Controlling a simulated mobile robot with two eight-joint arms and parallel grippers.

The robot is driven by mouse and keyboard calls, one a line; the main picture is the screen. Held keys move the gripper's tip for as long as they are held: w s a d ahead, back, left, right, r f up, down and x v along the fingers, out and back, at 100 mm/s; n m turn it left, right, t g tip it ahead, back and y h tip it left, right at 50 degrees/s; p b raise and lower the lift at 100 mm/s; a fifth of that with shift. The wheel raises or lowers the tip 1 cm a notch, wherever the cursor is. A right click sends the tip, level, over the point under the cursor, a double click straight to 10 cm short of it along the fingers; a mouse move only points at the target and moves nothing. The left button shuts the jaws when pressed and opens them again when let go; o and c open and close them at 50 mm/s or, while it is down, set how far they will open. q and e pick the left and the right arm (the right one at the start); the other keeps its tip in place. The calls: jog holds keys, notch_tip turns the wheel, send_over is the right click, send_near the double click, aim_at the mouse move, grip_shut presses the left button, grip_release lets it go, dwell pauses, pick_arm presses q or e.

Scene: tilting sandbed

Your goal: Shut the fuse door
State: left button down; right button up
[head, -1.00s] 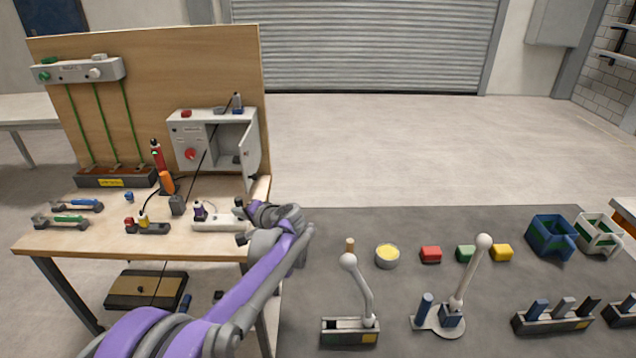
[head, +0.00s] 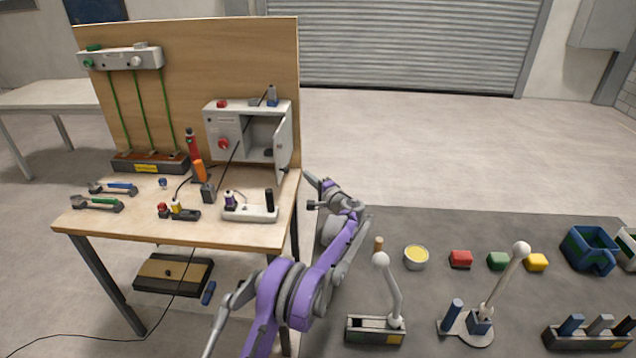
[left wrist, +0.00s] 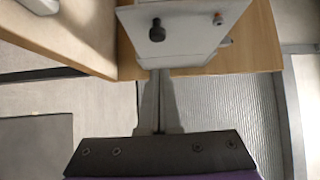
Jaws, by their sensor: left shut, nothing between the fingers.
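The fuse door (head: 284,142) is a light grey panel at the right side of the fuse box (head: 223,143). It stands open, swung out toward me, and the box's dark inside shows. My left gripper (head: 308,180) is right of and below the door, just off the bench's right edge, with no contact that I can make out. In the left wrist view its fingers (left wrist: 158,100) are shut with nothing between them. A pale panel with a dark knob shows beyond them; I cannot tell which part of the box it is. My right gripper is not in view.
The wooden bench (head: 130,232) carries a white strip with plugs (head: 250,212), an orange-and-red tool (head: 197,160) and other small items. The grey table (head: 440,220) on the right holds levers, blocks and bins. Floor behind the grey table is clear.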

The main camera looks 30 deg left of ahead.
pick_arm(q)
jog(key=a, duration=0.2)
jog(key=s+a, duration=0.1)
jog(key=a, duration=0.1)
jog(key=shift+a, duration=0.35)
jog(key=shift+s+a, duration=0.1)
